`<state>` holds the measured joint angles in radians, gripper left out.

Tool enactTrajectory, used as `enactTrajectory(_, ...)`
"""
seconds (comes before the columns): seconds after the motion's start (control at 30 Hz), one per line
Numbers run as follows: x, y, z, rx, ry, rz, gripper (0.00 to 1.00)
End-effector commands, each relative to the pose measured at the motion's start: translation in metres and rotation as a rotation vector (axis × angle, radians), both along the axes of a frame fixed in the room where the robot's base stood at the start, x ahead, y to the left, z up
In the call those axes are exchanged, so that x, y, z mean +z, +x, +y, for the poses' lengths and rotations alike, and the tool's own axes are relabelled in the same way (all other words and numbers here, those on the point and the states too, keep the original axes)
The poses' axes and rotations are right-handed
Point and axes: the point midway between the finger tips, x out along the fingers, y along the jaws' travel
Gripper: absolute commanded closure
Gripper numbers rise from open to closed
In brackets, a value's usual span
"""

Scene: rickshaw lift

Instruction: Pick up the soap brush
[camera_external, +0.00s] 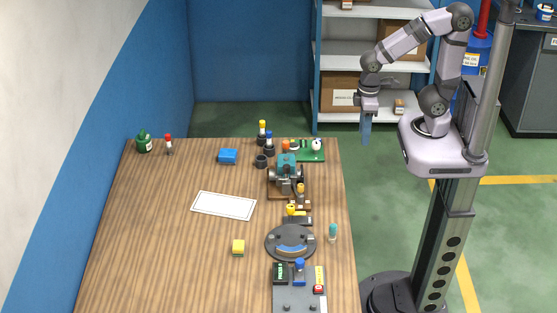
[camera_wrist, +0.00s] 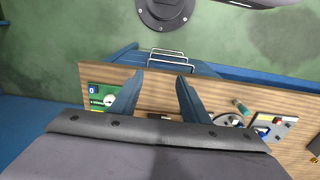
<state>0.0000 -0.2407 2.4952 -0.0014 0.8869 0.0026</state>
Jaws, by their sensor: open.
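The soap brush is most likely the small teal-topped piece with a pale lower part (camera_external: 333,232) near the right edge of the table, right of a round grey plate. In the wrist view a teal and tan piece (camera_wrist: 241,106), which looks like the same one, shows to the right of my fingers near the table edge. My gripper (camera_external: 366,138) hangs beyond the table's far right corner, high and well apart from the brush. Its blue fingers (camera_wrist: 160,76) point down, spread apart with nothing between them.
Shelves (camera_external: 345,52) stand behind. The table's left front is clear.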

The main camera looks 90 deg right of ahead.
Motion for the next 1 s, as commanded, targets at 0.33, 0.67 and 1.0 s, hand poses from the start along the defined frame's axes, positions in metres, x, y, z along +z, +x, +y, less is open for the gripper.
enactTrajectory(0.33,-0.028,-0.001,-0.005,0.484,-0.216,0.083,0.58)
enactTrajectory(0.67,-0.056,0.057,0.012,1.346,-0.739,0.173,0.58)
enactTrajectory(1.0,-0.029,0.117,0.148,2.012,-1.515,0.117,0.58)
